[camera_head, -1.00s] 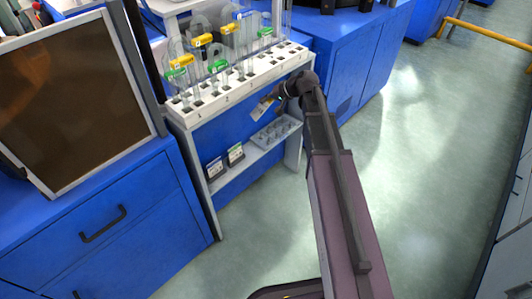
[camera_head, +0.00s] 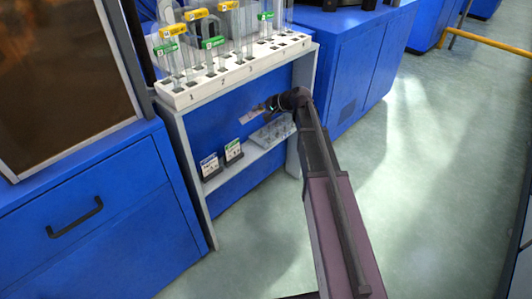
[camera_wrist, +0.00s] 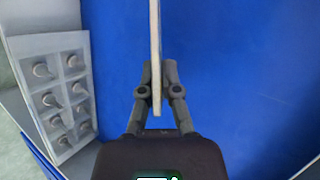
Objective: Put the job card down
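The job card (camera_head: 250,116) is a thin whitish card held out in front of the blue back panel of the rack, above its lower shelf. In the wrist view the card (camera_wrist: 155,45) shows edge-on as a narrow pale strip between the fingers. My gripper (camera_wrist: 157,75) is shut on it; in the head view my gripper (camera_head: 272,105) is small and partly hidden by my arm. The lower shelf (camera_head: 245,160) holds two upright cards in dark stands, one blue-headed (camera_head: 210,167) and one green-headed (camera_head: 233,152), at its left part.
A tray with several round pegs (camera_head: 272,133) sits on the shelf's right part; it also shows in the wrist view (camera_wrist: 55,88). Above is a white numbered rack (camera_head: 235,70) with glass tubes and yellow and green tags. Side panels bound the shelf.

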